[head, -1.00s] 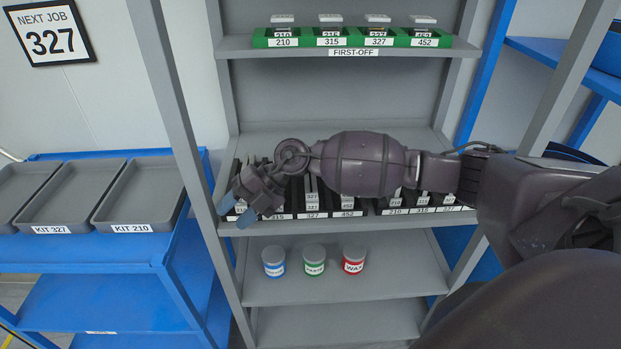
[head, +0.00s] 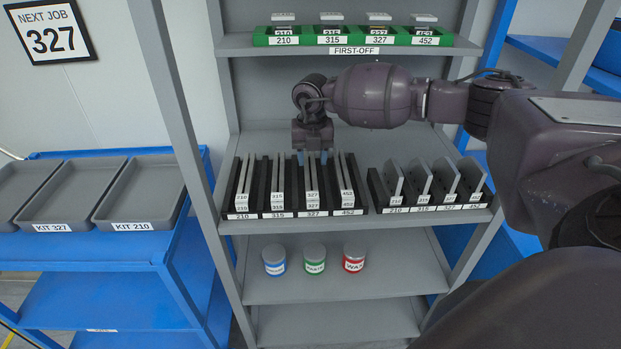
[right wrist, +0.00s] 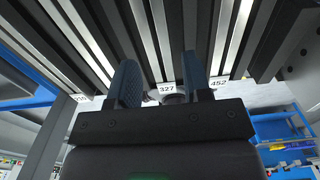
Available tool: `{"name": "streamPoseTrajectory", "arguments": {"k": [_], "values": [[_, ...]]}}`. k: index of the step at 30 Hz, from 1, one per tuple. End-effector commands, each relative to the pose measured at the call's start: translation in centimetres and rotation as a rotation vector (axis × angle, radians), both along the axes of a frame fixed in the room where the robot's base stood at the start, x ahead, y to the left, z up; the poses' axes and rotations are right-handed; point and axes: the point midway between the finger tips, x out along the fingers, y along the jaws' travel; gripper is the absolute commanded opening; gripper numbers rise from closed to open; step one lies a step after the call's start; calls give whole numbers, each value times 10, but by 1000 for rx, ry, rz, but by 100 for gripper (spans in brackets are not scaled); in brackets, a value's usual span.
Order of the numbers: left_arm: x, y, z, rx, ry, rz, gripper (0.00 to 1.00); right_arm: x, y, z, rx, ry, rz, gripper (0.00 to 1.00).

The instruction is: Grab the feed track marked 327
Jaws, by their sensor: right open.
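The long, light strips marked 327 (head: 312,183) stand upright in the third slot of the black left rack (head: 255,209) on the middle shelf. I take these to be the feed track. My right gripper (head: 312,156) is open above the back part of this slot, fingers pointing down. In the right wrist view, the 327 label (right wrist: 167,88) shows between the two fingers of the gripper (right wrist: 162,82), with light strips (right wrist: 161,40) behind it. I cannot tell whether the fingers touch the strips. My left gripper is not in view.
Strips marked 315 (head: 277,185) and 452 (head: 346,185) stand close on either side. A right rack holds grey plates (head: 418,178), one also marked 327. Green first-off holders (head: 352,40) are above. Jars (head: 314,260) stand below. Kit trays (head: 140,190) are at left.

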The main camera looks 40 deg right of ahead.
Motion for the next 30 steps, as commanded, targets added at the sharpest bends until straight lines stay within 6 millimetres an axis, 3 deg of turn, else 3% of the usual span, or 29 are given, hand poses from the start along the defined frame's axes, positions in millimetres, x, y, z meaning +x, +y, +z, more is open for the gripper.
{"name": "streamPoseTrajectory", "arguments": {"k": [8, 16, 24, 30], "values": [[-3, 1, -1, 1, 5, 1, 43, 1, 1, -19, 0, 0, 1, 45], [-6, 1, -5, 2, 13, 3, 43, 3, 2, -54, 1, 0, 0, 45], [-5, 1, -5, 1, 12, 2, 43, 3, 2, -59, 1, -2, 1, 45], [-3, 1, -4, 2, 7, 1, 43, 3, 2, -59, 2, -1, 1, 16]]}}
